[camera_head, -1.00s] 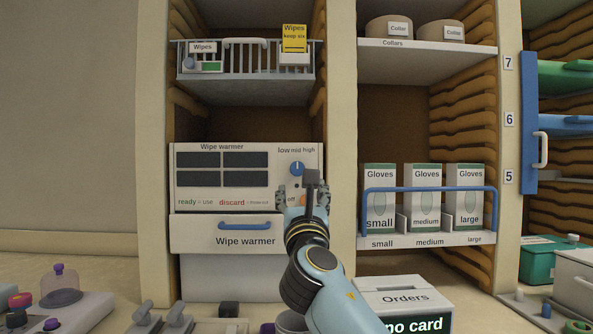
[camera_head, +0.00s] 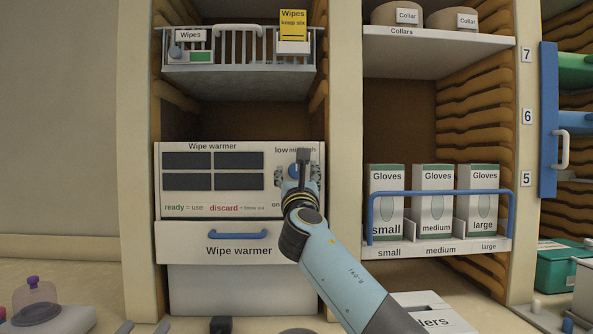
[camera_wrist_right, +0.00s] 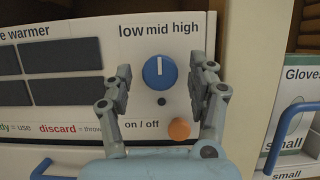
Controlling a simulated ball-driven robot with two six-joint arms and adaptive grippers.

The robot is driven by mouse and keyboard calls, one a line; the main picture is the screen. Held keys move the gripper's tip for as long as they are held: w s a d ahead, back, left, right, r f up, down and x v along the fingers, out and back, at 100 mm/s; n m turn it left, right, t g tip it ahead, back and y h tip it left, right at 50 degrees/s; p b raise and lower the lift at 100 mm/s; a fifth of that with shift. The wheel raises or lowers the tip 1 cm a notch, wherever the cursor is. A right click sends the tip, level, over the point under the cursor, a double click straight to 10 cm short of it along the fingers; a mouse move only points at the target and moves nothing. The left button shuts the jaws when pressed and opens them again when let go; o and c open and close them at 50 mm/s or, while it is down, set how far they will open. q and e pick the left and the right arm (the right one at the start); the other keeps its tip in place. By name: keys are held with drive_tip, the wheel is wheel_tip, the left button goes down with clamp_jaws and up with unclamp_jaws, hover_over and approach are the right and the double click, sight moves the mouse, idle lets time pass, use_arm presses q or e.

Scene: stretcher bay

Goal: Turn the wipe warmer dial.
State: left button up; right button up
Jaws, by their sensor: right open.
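The wipe warmer (camera_head: 240,200) is a white panel with four dark windows and a drawer with a blue handle below. Its blue dial (camera_wrist_right: 160,72) shows in the right wrist view, under the words low, mid, high, with its white mark pointing up at mid. In the head view the dial is mostly hidden behind my right gripper (camera_head: 300,178). The right gripper is open, with one finger on each side of the dial in the wrist view (camera_wrist_right: 167,80); I cannot tell whether they touch it. My left gripper is not in view.
An orange on/off button (camera_wrist_right: 180,129) sits just below the dial, near the right finger. A wire basket (camera_head: 240,48) with wipes is on the shelf above. Glove boxes (camera_head: 432,200) stand behind a blue rail (camera_head: 440,193) to the right.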

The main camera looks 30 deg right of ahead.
drive_tip(key=shift+w+d+r, duration=0.25)
drive_tip(key=shift+w, duration=0.2)
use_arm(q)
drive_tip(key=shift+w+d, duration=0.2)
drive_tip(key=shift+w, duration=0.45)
use_arm(e)
drive_tip(key=shift+w, duration=0.1)
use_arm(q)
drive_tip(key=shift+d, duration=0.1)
